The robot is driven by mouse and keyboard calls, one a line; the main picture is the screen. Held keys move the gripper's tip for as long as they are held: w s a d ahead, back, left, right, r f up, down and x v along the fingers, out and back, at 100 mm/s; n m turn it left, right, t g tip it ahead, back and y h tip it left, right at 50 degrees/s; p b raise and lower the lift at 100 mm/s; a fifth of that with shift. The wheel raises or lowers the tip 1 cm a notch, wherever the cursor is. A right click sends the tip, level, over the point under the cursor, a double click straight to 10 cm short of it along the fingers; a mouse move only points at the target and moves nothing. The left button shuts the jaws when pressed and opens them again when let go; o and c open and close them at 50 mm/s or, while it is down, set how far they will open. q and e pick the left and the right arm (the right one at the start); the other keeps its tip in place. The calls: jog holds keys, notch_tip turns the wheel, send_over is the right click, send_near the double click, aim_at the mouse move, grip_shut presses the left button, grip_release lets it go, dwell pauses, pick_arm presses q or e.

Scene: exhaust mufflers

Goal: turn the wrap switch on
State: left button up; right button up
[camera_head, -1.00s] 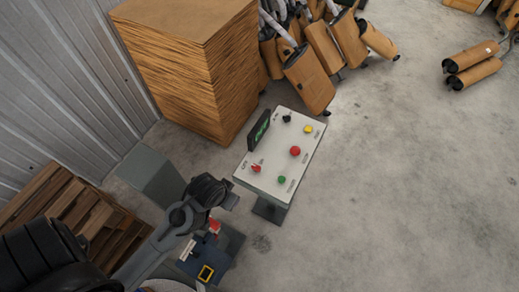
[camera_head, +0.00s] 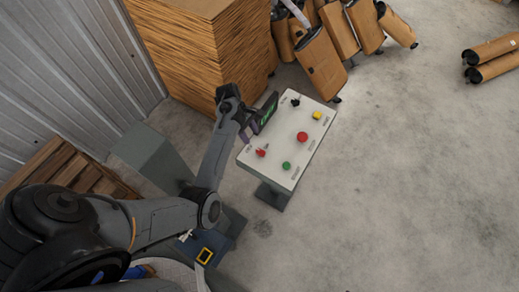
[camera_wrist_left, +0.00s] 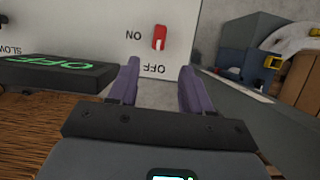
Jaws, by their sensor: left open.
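The red wrap switch (camera_head: 262,152) sits at the left corner of the white control panel (camera_head: 283,135). In the left wrist view the red switch (camera_wrist_left: 159,37) stands beyond my fingertips, near the middle top, with upside-down ON and OFF lettering beside it. A dark display box (camera_wrist_left: 50,73) with green upside-down OFF text lies to the left of my fingers. My left gripper (camera_head: 244,130) is at the panel's left edge, beside the display. In the wrist view its two purple fingers (camera_wrist_left: 157,82) are apart with nothing between them. My right gripper is not in view.
The panel also carries a red button (camera_head: 302,136), a green button (camera_head: 286,166), a yellow button (camera_head: 317,115) and a black knob (camera_head: 295,102). Open floor (camera_head: 420,190) lies to the right.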

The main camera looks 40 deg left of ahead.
aim_at(260, 150)
pick_arm(q)
jog(key=x, duration=1.1)
jog(key=shift+w+d+r, duration=0.15)
jog(key=shift+d, duration=0.1)
jog(key=shift+c, duration=0.2)
grip_shut()
